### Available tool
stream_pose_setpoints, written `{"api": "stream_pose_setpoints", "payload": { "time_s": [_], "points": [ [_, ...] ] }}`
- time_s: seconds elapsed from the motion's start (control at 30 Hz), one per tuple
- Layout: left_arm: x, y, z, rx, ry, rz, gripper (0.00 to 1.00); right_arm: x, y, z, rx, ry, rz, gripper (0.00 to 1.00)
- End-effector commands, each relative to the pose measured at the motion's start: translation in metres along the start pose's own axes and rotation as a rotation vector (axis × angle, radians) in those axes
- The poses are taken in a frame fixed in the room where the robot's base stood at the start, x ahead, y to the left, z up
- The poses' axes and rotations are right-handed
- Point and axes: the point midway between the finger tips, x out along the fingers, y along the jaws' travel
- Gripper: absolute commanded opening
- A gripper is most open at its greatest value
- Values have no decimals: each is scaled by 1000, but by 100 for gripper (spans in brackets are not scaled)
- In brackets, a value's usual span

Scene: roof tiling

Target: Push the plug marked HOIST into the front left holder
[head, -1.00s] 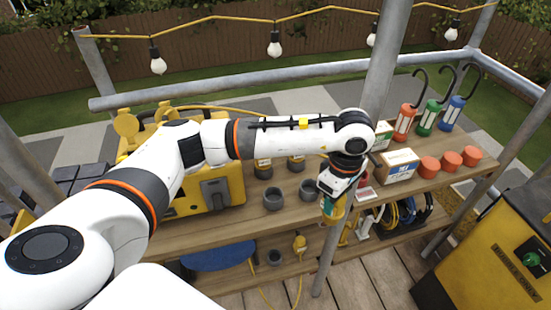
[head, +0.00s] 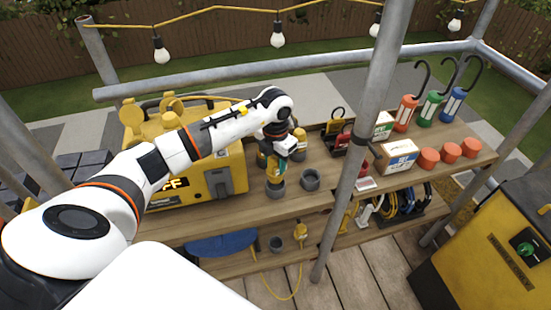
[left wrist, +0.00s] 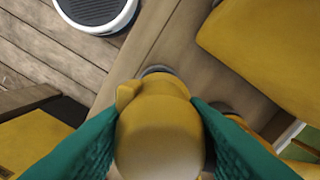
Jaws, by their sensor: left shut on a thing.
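My left gripper (head: 277,165) is shut on a yellow plug. The plug (left wrist: 160,130) sits between the green fingers in the left wrist view, large and close to the camera. I cannot read a HOIST mark on it. In the head view the gripper is directly above the front left holder (head: 275,191), a dark grey cup on the wooden bench. I cannot tell whether the plug's lower end is inside the cup or just over it. The front right holder (head: 310,180) beside it is an empty grey cup. My right gripper is not in view.
Plugs stand behind at the back holders, partly hidden by my arm. A yellow machine (head: 215,183) is close on the left. A metal pole (head: 363,140) rises to the right. A lower shelf holds a grey cup (head: 276,244) and a yellow plug (head: 300,231).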

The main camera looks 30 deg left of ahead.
Motion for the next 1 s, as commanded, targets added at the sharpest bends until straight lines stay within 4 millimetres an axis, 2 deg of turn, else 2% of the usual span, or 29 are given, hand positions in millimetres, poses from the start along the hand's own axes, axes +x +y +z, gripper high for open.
{"api": "stream_pose_setpoints", "payload": {
  "time_s": [0.1, 0.33, 1.0],
  "points": [
    [17, 0, 0, 1, 0, 1, 13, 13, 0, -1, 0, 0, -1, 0],
    [36, 0, 0, 2, 1, 1, 13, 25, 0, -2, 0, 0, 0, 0],
    [37, 0, 0, 3, 1, -1, 13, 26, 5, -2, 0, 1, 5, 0]
  ]
}}
